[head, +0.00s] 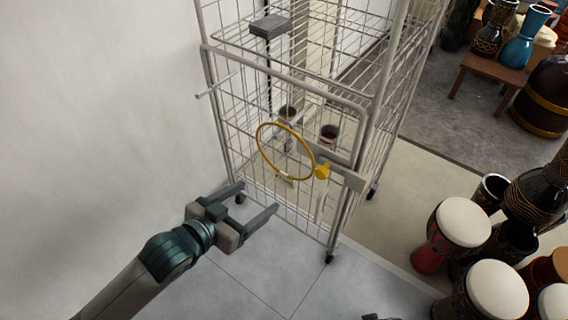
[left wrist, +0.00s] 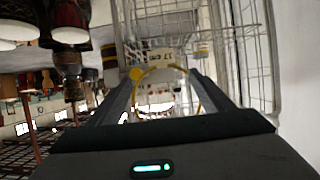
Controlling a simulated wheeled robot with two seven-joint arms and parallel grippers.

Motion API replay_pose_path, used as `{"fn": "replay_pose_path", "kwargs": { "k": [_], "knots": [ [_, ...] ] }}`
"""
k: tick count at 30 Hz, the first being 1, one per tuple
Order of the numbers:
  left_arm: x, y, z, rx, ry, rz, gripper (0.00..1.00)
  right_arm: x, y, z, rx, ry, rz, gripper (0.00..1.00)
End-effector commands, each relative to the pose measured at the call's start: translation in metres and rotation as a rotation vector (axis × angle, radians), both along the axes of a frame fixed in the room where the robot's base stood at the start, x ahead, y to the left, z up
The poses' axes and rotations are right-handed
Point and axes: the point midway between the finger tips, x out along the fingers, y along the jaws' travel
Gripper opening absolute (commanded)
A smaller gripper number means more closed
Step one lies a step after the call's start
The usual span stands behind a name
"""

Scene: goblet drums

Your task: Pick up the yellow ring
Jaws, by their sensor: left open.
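The yellow ring (head: 264,152) is a thin hoop at the near side of the wire cart (head: 286,76), tilted in the head view. A small yellow knob (head: 322,171) and a grey bar (head: 345,178) are at its lower right. My left gripper (head: 258,197) is open and empty, below and left of the ring in the head view. In the left wrist view the ring (left wrist: 184,76) shows beyond and between the open fingers (left wrist: 165,76), apart from them as far as I can see. Only a dark piece at the head view's bottom edge may be my right gripper (head: 380,318).
Goblet drums (head: 463,222) stand at the lower right, and more are around a low wooden table (head: 490,68) at the upper right. A white wall (head: 90,110) is on the left. The grey floor (head: 280,262) in front of the cart is clear.

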Motion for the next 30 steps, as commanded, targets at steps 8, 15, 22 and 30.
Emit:
{"fn": "replay_pose_path", "kwargs": {
  "k": [8, 15, 22, 30],
  "knots": [
    [0.039, -0.028, -0.019, -0.001, -0.001, 0.000, 0.73, -0.002, 0.000, 0.003, -0.001, 0.004, 0.000, 0.73],
    [0.063, -0.046, -0.032, 0.000, 0.000, 0.000, 0.73, 0.001, 0.001, 0.013, 0.000, -0.006, 0.000, 0.73],
    [0.068, -0.049, -0.034, 0.000, 0.000, 0.000, 0.73, 0.002, 0.000, 0.017, 0.000, -0.009, -0.001, 0.73],
    [0.069, -0.050, -0.034, 0.000, 0.000, 0.000, 0.73, 0.000, 0.000, 0.014, -0.001, -0.003, -0.001, 0.73]
  ]
}}
